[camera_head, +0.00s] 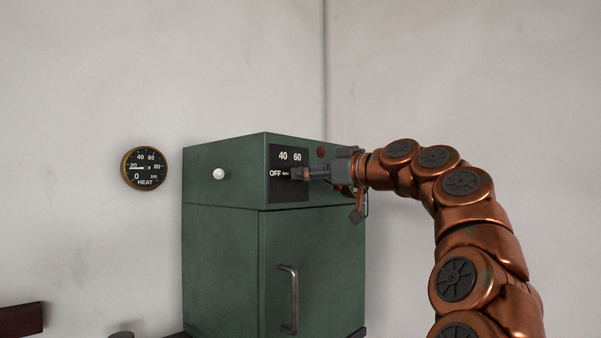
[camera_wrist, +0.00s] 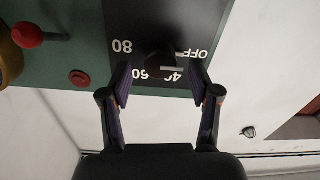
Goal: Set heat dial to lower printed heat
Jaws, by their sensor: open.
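The heat dial panel (camera_head: 292,197) is a black plate on the green cabinet's upper front, printed OFF, 40 and 60 in the head view. My gripper (camera_head: 297,173) is in front of it and hides most of the dial. In the wrist view the panel (camera_wrist: 140,20) appears upside down, with OFF, 40, 60 and 80 around a dark dial knob (camera_wrist: 158,57). A pale pointer line on the knob lies toward the OFF and 40 side. My open gripper (camera_wrist: 160,78) has a finger on each side of the knob; contact is unclear.
A round HEAT gauge (camera_head: 145,167) hangs on the wall at left, its needle near 20. The green cabinet (camera_head: 225,260) has a white knob (camera_head: 219,174) and a door handle (camera_head: 290,299). A red knob (camera_wrist: 28,35) and red button (camera_wrist: 79,77) sit beside the panel.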

